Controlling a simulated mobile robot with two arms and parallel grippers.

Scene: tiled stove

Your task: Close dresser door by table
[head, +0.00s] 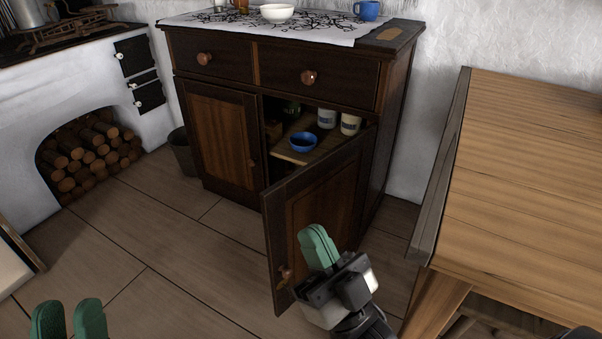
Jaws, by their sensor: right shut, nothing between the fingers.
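The dark wooden dresser (218,62) stands against the wall in the middle of the head view. Its right door (315,208) is swung open toward me, with a round knob (284,275) near its free edge. Its left door (215,135) is shut. My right gripper (318,240) is shut and empty. It overlaps the open door's lower part in the picture, right of the knob; I cannot tell whether it touches. My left gripper (68,315) is open and empty at the bottom left edge, far from the door, with only its green fingertips showing.
A light wooden table (520,170) stands to the right of the open door. Inside the dresser are a blue bowl (303,142) and white jars (350,124). A bin (182,152) stands left of the dresser.

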